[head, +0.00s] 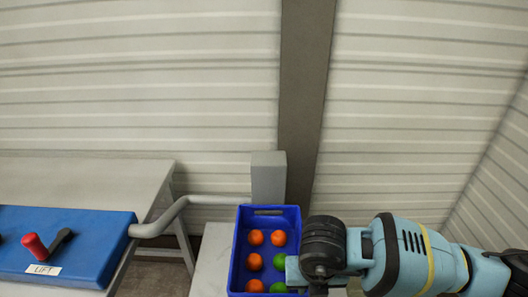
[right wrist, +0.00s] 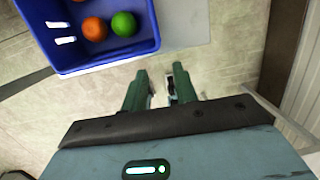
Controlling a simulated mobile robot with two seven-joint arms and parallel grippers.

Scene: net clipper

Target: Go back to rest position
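My right arm comes in from the right in the head view. Its gripper (head: 294,271) is at the right side of the blue crate (head: 237,262), seen from above. In the right wrist view the two green fingers of this gripper (right wrist: 158,80) stand apart with only floor showing between them. The blue crate (right wrist: 72,67) is ahead and to the left there, apart from the fingers. My left gripper is not in view.
The crate holds several orange balls (head: 256,238) and green balls (head: 279,261) on a light grey surface (head: 212,258). At left, a table carries a blue panel (head: 88,230) with a red-knobbed lever (head: 34,245) and a "LIFT" label. A bent grey pipe (head: 180,207) meets a grey post (head: 268,178).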

